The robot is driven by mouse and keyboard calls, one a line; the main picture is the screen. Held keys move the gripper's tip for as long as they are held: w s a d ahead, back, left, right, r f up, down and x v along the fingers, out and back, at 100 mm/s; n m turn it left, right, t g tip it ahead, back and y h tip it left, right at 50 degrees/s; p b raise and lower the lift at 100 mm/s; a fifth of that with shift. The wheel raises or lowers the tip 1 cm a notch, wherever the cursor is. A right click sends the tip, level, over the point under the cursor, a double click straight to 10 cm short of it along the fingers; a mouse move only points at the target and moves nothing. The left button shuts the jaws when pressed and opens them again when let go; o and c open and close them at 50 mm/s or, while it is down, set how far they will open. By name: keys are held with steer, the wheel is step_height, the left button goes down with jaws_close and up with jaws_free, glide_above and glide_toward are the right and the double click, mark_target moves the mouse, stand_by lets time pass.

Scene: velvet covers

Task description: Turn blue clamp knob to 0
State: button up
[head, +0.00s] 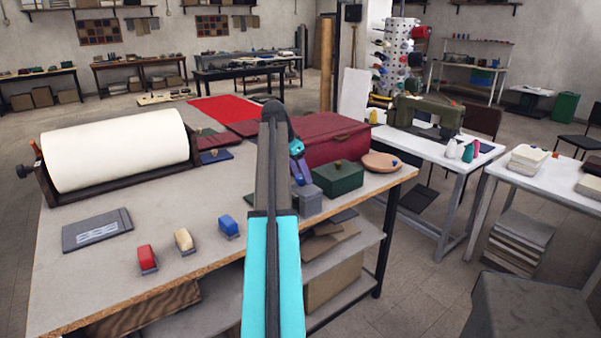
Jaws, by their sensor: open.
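A blue clamp knob (228,226) stands on a small grey base near the front edge of the worktable (190,262). A cream knob (184,240) and a red knob (146,257) stand in a row to its left. The markings and setting of the blue knob are too small to read. My arm reaches up through the middle of the view, and my gripper (301,172) is beyond it, partly hidden by the arm. My gripper is open, apart from the blue knob, to its right and farther back. The fingertips cannot be made out clearly.
A large cream roll (116,150) lies in a dark cradle at the table's left. A grey plate (97,230) lies in front of it. A dark red case (328,138), a green box (338,178) and a round tan pad (381,161) are at the right. The tabletop around the knobs is clear.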

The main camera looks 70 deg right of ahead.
steer(key=shift+d+f, duration=0.1)
steer(key=shift+f, duration=0.05)
steer(key=c, duration=0.9)
steer(key=shift+d, duration=0.2)
steer(key=shift+c, duration=0.6)
steer(key=shift+s+a, duration=0.1)
steer(key=shift+a, duration=0.1)
